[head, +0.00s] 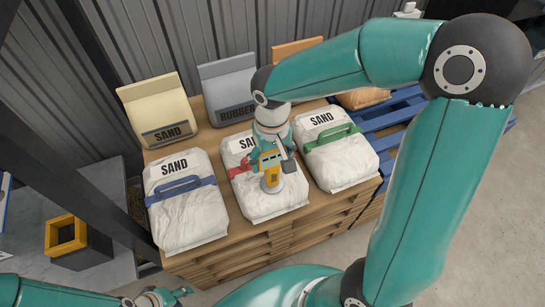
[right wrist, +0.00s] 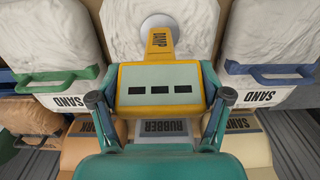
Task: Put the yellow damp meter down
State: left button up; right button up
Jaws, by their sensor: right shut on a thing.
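The yellow damp meter (head: 271,180) is upright over the middle white sand bag (head: 248,200), the one with the red handle. In the right wrist view the meter (right wrist: 160,75) shows a grey face with three dark bars, a DAMP label and a pale round end against the white bag. I cannot tell whether that end touches the bag. My right gripper (head: 268,150) is shut on the meter, with a finger on each side of its body in the right wrist view (right wrist: 160,104). My left gripper (head: 168,296) is low at the bottom left, away from the bags; its jaws are unclear.
White sand bags with a blue handle (head: 185,222) and a green handle (head: 345,165) flank the middle one on the wooden pallet stack (head: 270,247). Cream, grey and orange bags stand behind. A blue pallet (head: 400,117) is at right. A yellow-topped black box (head: 66,235) stands left.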

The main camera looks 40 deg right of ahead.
jog(key=shift+f, duration=0.15)
jog(key=o, duration=1.5)
jog(key=shift+r, duration=0.75)
notch_tip(320, 180, up, 11)
jog(key=p, duration=0.2)
jog(key=shift+p, duration=0.3)
jog(key=shift+f, duration=0.1)
